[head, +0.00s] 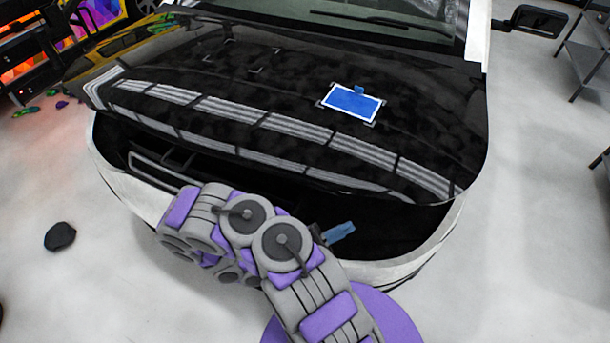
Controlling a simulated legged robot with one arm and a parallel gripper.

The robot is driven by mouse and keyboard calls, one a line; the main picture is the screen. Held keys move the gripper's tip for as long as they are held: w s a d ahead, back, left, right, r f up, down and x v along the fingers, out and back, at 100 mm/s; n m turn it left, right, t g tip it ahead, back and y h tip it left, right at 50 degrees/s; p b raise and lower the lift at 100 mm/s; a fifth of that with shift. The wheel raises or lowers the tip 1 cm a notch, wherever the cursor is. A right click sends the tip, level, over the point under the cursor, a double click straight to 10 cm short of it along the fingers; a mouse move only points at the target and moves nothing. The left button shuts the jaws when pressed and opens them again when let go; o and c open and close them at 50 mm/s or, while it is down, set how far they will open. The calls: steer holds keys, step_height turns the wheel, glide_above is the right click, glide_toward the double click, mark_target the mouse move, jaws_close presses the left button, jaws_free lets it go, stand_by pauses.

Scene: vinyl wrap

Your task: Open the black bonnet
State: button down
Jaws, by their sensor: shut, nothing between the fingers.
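The black bonnet (240,90) fills the upper middle of the head view. It is glossy and reflects strip lights. Its front edge stands above the pale front body (125,190) of the car, with a dark gap (390,220) between them. My grey and purple arm (285,245) is folded in front of the car, below the bonnet's front edge, with its far part toward the left. It covers part of the gap and the front body. I cannot make out my gripper's fingers. No contact with the bonnet can be made out.
A blue card (352,102) with a white border lies on the bonnet. A small blue piece (339,232) shows in the gap beside my arm. A dark lump (60,236) lies on the pale floor at left. Shelving (585,55) stands at right.

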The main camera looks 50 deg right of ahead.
steer(key=w+a+n+t+h, duration=0.2)
steer(key=w+n+t+h, duration=0.35)
steer(key=n+t, duration=1.15)
steer(key=t, duration=0.3)
glide_toward(309, 183)
steer(key=shift+y, duration=0.25)
steer(key=p+x, duration=0.1)
steer(key=x, duration=0.2)
steer(key=p+x, duration=0.1)
steer(key=x, duration=0.2)
steer(key=a+r+p+x, duration=0.1)
steer(key=x, duration=0.3)
steer(key=shift+s+r, duration=0.15)
steer(key=shift+s, duration=0.15)
steer(key=shift+s+r+m+p, duration=0.1)
steer(key=shift+r+m+p, duration=0.25)
steer(key=shift+r, duration=1.25)
steer(key=shift+r, duration=0.1)
